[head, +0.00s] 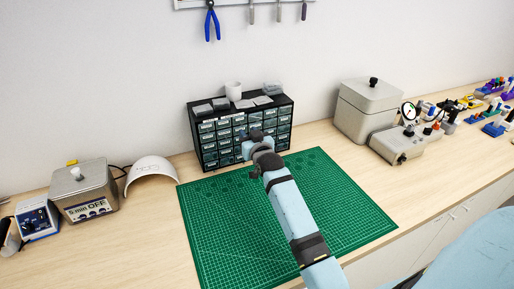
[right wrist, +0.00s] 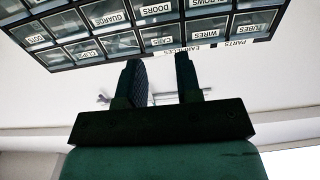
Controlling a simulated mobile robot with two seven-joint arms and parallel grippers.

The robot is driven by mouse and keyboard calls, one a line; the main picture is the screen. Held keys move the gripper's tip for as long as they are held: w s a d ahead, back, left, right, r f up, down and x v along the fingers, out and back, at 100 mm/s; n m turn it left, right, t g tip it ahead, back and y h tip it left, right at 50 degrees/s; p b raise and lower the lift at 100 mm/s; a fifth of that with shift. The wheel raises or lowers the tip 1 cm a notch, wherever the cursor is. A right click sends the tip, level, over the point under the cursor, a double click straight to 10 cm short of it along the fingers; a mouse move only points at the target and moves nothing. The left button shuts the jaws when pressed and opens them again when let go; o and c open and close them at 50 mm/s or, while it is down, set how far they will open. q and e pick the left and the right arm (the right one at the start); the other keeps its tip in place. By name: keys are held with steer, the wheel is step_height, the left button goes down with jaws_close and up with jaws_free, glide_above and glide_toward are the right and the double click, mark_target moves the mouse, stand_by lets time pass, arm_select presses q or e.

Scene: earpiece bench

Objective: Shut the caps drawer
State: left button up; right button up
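A black cabinet (head: 194,128) of small clear-fronted labelled drawers stands at the back of the bench. My right gripper (head: 247,134) is in front of it and hides some of its middle drawers. A drawer label there that seems to read CAPS (right wrist: 162,41) is just beyond the fingertips. My right gripper (right wrist: 158,62) shows two fingers apart with nothing between them. I cannot tell whether the fingertips touch the drawer front, or how far that drawer stands out. My left gripper is not in view.
A green cutting mat (head: 220,235) lies before the cabinet, with my arm over it. A white cup (head: 233,90) and grey trays (head: 272,88) sit on top. A grey box (head: 368,110) and gauge device (head: 398,145) stand right; a timer unit (head: 86,190) stands left.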

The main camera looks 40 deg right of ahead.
steer(key=v, duration=0.9)
steer(key=shift+b, duration=0.4)
